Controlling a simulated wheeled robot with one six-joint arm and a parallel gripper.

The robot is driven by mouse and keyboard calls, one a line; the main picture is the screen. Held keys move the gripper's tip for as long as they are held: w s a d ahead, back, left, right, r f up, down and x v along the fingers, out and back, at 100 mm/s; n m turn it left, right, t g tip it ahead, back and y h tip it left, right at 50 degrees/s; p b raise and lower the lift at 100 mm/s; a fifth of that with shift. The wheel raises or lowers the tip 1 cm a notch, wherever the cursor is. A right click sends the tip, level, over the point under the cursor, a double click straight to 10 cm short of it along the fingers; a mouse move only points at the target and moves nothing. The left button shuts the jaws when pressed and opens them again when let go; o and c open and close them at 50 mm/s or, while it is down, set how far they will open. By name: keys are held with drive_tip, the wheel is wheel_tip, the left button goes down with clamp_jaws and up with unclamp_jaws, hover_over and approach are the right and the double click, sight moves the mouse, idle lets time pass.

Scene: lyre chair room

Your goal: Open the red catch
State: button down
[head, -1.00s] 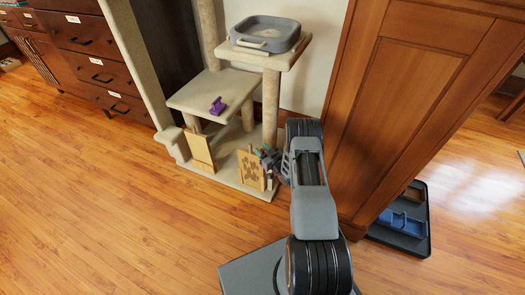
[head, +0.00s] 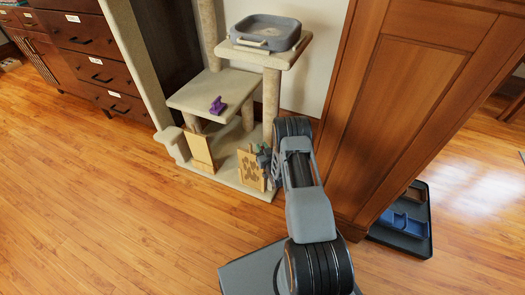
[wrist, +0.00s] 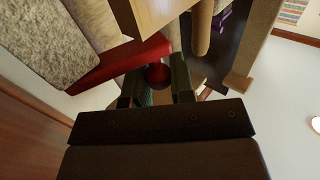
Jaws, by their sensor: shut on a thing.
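The red catch shows in the wrist view as a red bar (wrist: 120,60) with a round red knob (wrist: 157,74). The knob sits between the two fingers of my gripper (wrist: 156,88), which are shut on it. In the head view my gripper (head: 264,160) is low at the cat tree, beside a panel with a paw print (head: 250,169). The red catch cannot be made out in the head view, being hidden behind my gripper and arm.
A wooden cabinet (head: 410,90) stands close at right. The floor at left is clear.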

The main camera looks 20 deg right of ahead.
drive_tip(key=m+h, duration=0.1)
drive_tip(key=w+m+h+b, duration=0.1)
drive_tip(key=h, duration=0.1)
drive_tip(key=shift+d+f, duration=0.15)
drive_tip(key=shift+w+d+m+g+h+b, duration=0.2)
drive_tip(key=shift+m+g+h+b, duration=0.15)
drive_tip(key=shift+m+h, duration=0.35)
drive_tip(key=shift+w+d+m+g+h+b, duration=0.15)
drive_tip(key=shift+m+g+h+b, duration=0.2)
drive_tip(key=shift+h, duration=0.65)
drive_tip(key=shift+m+h, duration=0.25)
drive_tip(key=shift+h, duration=0.05)
drive_tip(key=c, duration=1)
unclamp_jaws()
drive_tip(key=shift+s, duration=0.1)
drive_tip(key=p+v, duration=0.3)
drive_tip(key=v, duration=1)
drive_tip(key=shift+s+a+p, duration=0.1)
drive_tip(key=shift+s+p, duration=0.15)
drive_tip(key=shift+p, duration=0.1)
